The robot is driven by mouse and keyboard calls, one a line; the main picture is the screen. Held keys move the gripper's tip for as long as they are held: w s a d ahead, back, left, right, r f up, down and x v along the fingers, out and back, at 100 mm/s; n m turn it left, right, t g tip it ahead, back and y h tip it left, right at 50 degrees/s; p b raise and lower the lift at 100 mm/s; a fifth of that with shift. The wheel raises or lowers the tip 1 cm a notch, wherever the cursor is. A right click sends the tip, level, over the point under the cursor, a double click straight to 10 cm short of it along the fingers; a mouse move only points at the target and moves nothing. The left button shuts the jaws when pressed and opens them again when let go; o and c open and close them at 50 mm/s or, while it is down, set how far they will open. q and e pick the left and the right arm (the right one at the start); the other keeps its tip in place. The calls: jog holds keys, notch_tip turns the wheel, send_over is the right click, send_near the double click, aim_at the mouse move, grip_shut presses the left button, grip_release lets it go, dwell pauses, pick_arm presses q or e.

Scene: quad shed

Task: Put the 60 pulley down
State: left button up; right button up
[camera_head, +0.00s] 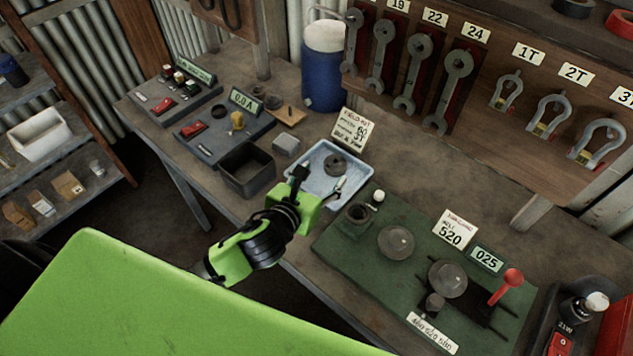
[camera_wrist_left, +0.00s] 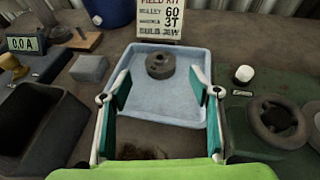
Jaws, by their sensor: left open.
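The pulley, a dark grey disc with a centre hole (camera_head: 335,165), lies flat in the light-blue tray (camera_head: 357,174). In the left wrist view the pulley (camera_wrist_left: 160,68) rests toward the back of the tray (camera_wrist_left: 165,107). The sign behind the tray (camera_head: 350,130) reads field kit, pulley 60, 3T. My left gripper (camera_head: 320,181) is open and empty. Its fingers (camera_wrist_left: 159,82) are spread over the near part of the tray, with the pulley ahead between them, apart from both. My right gripper is not in view.
Left of the tray are a grey block (camera_head: 286,145) and a dark open bin (camera_head: 246,169). A blue drum (camera_head: 322,75) stands behind. Wrenches and shackles hang on the wall board.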

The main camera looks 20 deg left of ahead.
pick_arm(q)
jog(key=shift+v, duration=1.35)
